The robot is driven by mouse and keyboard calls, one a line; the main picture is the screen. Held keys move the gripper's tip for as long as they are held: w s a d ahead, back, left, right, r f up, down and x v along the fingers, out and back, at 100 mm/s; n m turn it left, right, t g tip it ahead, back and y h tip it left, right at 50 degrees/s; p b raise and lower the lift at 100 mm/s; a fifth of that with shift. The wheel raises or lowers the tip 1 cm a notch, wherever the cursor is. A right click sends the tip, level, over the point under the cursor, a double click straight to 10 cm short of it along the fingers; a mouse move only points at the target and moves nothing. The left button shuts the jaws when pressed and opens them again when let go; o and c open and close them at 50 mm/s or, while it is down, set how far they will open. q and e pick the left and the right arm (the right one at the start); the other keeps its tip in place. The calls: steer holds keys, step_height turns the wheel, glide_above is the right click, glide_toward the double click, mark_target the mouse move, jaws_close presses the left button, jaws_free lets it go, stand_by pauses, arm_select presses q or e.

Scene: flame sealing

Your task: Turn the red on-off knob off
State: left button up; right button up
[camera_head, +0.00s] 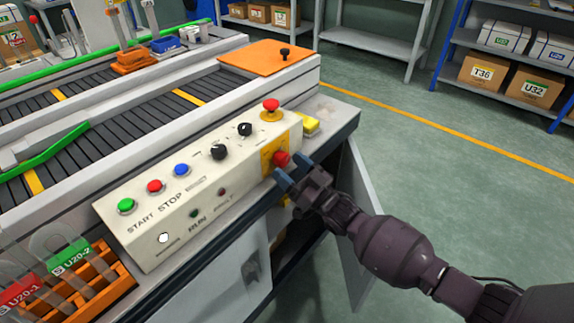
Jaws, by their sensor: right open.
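The red on-off knob (282,159) sits on a yellow plate (268,152) at the right end of the slanted white control panel (150,222). My right gripper (292,172) reaches in from the lower right, with its blue-grey fingertips just in front of and below the knob. The gripper is open. Its fingers look close to the knob, but I cannot tell whether they touch it. The knob's lower side is partly hidden by the fingers. My left gripper is not in view.
A red mushroom button (271,106) stands above the knob, with black knobs (219,152) to the left. Green (126,206), red and blue buttons line the panel. Orange racks (85,290) stand lower left. An open cabinet door (356,230) hangs below the right arm. The floor to the right is clear.

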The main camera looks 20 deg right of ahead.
steer(key=shift+w+a+r, duration=0.15)
steer(key=shift+w+a, duration=0.1)
steer(key=shift+w, duration=0.2)
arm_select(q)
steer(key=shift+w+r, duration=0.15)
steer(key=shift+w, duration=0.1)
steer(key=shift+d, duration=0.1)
arm_select(e)
steer(key=shift+r, duration=0.1)
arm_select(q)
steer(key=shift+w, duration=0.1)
arm_select(e)
steer(key=shift+c, duration=0.4)
steer(key=c, duration=0.8)
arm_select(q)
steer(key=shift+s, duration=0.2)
arm_select(e)
steer(key=shift+c, duration=0.2)
